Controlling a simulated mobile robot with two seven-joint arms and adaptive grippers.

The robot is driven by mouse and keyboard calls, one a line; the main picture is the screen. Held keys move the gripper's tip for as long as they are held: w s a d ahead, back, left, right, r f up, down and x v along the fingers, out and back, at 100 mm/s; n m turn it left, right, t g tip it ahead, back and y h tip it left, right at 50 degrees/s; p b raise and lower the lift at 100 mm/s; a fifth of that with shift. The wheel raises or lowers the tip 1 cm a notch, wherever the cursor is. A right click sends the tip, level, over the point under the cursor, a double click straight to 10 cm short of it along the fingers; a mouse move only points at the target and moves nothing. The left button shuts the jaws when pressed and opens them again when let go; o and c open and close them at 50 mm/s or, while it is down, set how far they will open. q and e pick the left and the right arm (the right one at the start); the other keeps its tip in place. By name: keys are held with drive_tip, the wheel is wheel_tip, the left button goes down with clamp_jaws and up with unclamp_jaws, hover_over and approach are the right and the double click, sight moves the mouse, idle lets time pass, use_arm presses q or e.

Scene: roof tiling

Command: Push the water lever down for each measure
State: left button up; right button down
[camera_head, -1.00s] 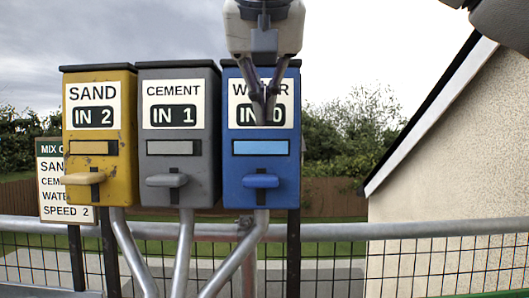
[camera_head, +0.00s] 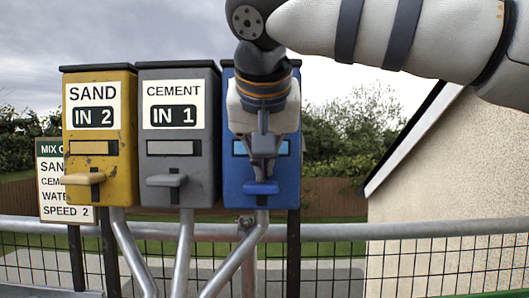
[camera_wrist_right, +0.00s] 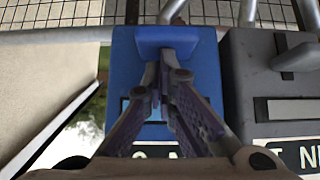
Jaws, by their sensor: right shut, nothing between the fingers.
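The blue water box (camera_head: 231,190) stands at the right of the row of dispensers. Its blue lever (camera_head: 261,188) sits low on its front, and it also shows in the right wrist view (camera_wrist_right: 166,40). My right gripper (camera_head: 263,176) is shut and empty, pointing down with its fingertips at the top of the lever. Contact looks likely, but I cannot be sure of it. The gripper hides the box's label and counter. My left gripper is not in view.
The grey cement box (camera_head: 178,105) reads IN 1 and the yellow sand box (camera_head: 99,105) reads IN 2. A partly hidden mix card (camera_head: 52,180) stands at far left. A metal rail (camera_head: 400,230) runs below, and a rough wall (camera_head: 460,170) is at right.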

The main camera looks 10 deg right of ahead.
drive_tip(key=shift+f, duration=1.2)
drive_tip(key=v, duration=1.2)
drive_tip(key=shift+r, duration=0.15)
